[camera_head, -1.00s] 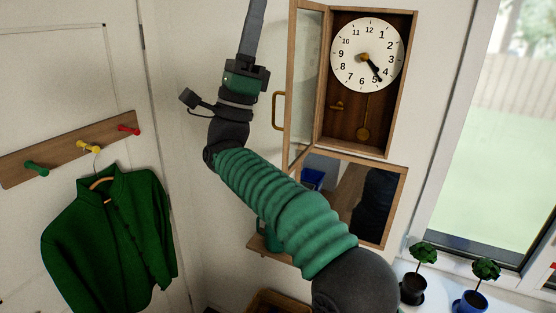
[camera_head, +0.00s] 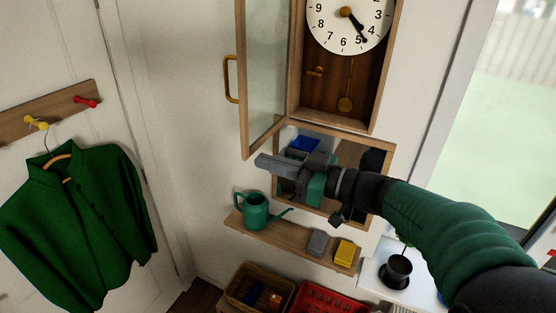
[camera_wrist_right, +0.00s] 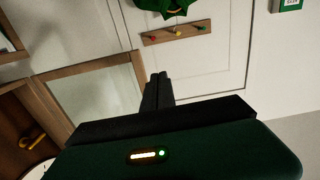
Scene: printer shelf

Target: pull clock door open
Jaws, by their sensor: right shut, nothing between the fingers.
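The wall clock (camera_head: 348,22) has a white dial in a wooden case with a pendulum. Its glazed door (camera_head: 262,75) stands swung open to the left, with a brass handle (camera_head: 231,80) on its outer side. My right gripper (camera_head: 262,162) is shut and empty, just below the door's lower edge and in front of the mirror; it does not appear to hold anything. In the right wrist view its closed fingers (camera_wrist_right: 158,92) show beside the door's wooden frame (camera_wrist_right: 97,65). My left gripper is not in view.
A mirror (camera_head: 375,160) hangs under the clock. A shelf (camera_head: 290,240) below holds a green watering can (camera_head: 256,210) and grey and yellow boxes. Baskets stand underneath. A green jacket (camera_head: 75,220) hangs at left; a window is at right.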

